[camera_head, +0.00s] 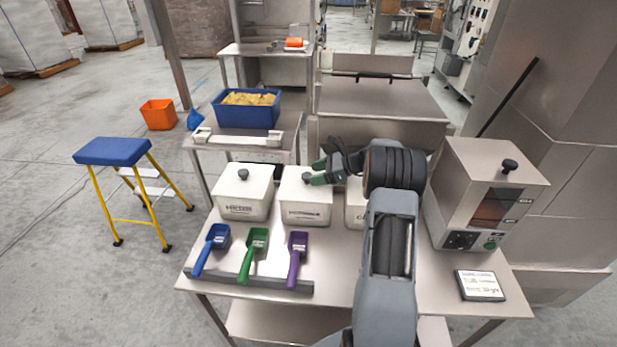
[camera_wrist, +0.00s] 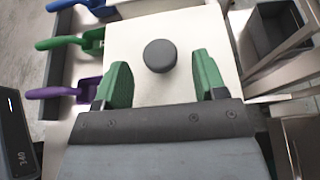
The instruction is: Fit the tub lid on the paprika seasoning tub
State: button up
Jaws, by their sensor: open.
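Three white square tubs stand in a row on the steel table. The left tub (camera_head: 243,205) and middle tub (camera_head: 306,213) each have a white top with a black knob; the right tub (camera_head: 354,210) is mostly behind my arm. The labels are too small to read surely, so I cannot tell which is paprika. My gripper (camera_head: 315,172) is open at the middle tub's lid (camera_head: 296,188), its green fingers close to the knob. In the wrist view the knob (camera_wrist: 160,56) lies just beyond the open fingers (camera_wrist: 163,82), centred between them and not gripped.
Blue (camera_head: 212,248), green (camera_head: 253,254) and purple (camera_head: 297,258) scoops lie in front of the tubs on a grey rack. A steel machine (camera_head: 480,200) and a small sign (camera_head: 480,285) stand right. A blue bin (camera_head: 246,115) sits behind; a step stool (camera_head: 112,152) stands left.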

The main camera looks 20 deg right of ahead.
jog(key=v, duration=0.8)
jog(key=s+a+r+n+g+h, duration=0.2)
jog(key=s+a+n, duration=0.2)
jog(key=a, duration=0.3)
jog(key=s+a+r+n+g+h, duration=0.25)
jog(key=s+a+n, duration=0.2)
jog(key=a, duration=0.35)
jog(key=s+a+n+t+h, duration=0.1)
jog(key=s+a+n+h, duration=0.2)
jog(key=s+n, duration=0.4)
jog(key=s+a+n+h, duration=0.3)
jog(key=s+n+h, duration=0.1)
jog(key=s+n, duration=0.4)
jog(key=shift+s+a+f+t+b, duration=0.35)
jog(key=shift+s+a+f+b, duration=0.05)
jog(key=shift+s, duration=0.3)
jog(key=shift+n, duration=0.25)
